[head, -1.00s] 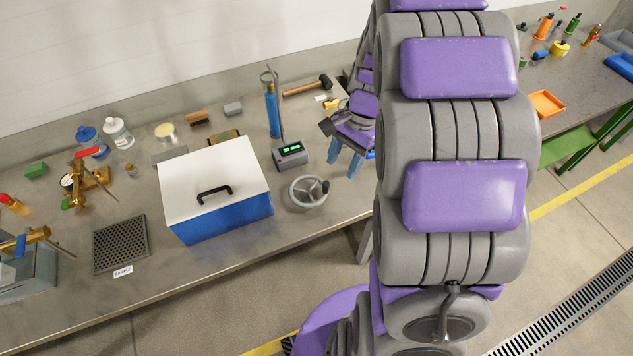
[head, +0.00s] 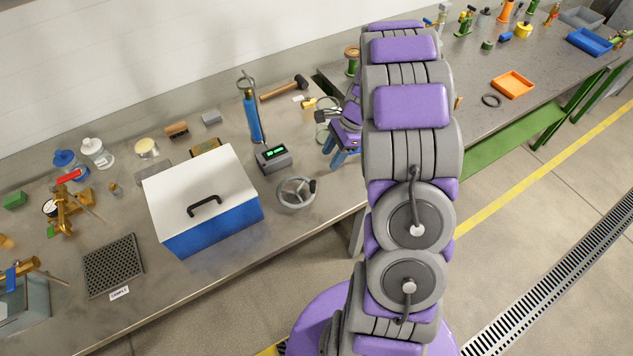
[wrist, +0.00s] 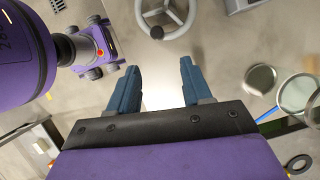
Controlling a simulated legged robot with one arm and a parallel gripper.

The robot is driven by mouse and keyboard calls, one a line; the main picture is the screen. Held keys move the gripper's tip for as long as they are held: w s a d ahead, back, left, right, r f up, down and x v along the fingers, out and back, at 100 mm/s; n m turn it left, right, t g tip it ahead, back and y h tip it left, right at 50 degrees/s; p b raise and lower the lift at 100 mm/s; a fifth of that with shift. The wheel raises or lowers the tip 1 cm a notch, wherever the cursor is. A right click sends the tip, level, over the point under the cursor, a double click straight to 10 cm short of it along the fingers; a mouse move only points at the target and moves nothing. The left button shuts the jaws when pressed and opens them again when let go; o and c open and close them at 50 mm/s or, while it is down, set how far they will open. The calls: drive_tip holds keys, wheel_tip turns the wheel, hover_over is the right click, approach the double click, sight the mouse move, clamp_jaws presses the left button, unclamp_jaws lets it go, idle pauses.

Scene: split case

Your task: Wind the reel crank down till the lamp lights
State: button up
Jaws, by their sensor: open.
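A grey handwheel with a dark knob (head: 295,194) lies near the bench's front edge in the head view. Part of its rim and spokes shows at the top of the wrist view (wrist: 166,16). It is the only crank-like thing I can make out clearly. A small grey box with a lit green display (head: 272,156) stands just behind it. I cannot make out a separate lamp. My gripper (wrist: 158,80) has blue fingers spread apart with nothing between them. In the head view it hangs right of the wheel, apart from it, partly hidden by my arm.
A blue box with a white lid (head: 205,192) stands left of the wheel. A blue cylinder (head: 251,115) and a hammer (head: 284,88) are behind. Round glass-like pieces (wrist: 298,95) lie right of my gripper. An orange tray (head: 513,85) sits on the far bench.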

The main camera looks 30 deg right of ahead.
sight(314, 181)
drive_tip(key=a+f, duration=0.2)
drive_tip(key=f, duration=0.1)
drive_tip(key=a+f+b, duration=0.1)
drive_tip(key=a+f, duration=0.2)
drive_tip(key=shift+w+a+f, duration=0.15)
wheel_tip(314, 181, down, 4)
drive_tip(key=shift+w+f, duration=0.15)
drive_tip(key=shift+f+b, duration=0.3)
drive_tip(key=shift+a+r, duration=0.1)
drive_tip(key=shift+a, duration=0.7)
drive_tip(key=c, duration=0.3)
drive_tip(key=shift+d, duration=0.5)
drive_tip(key=c, duration=0.5)
clamp_jaws()
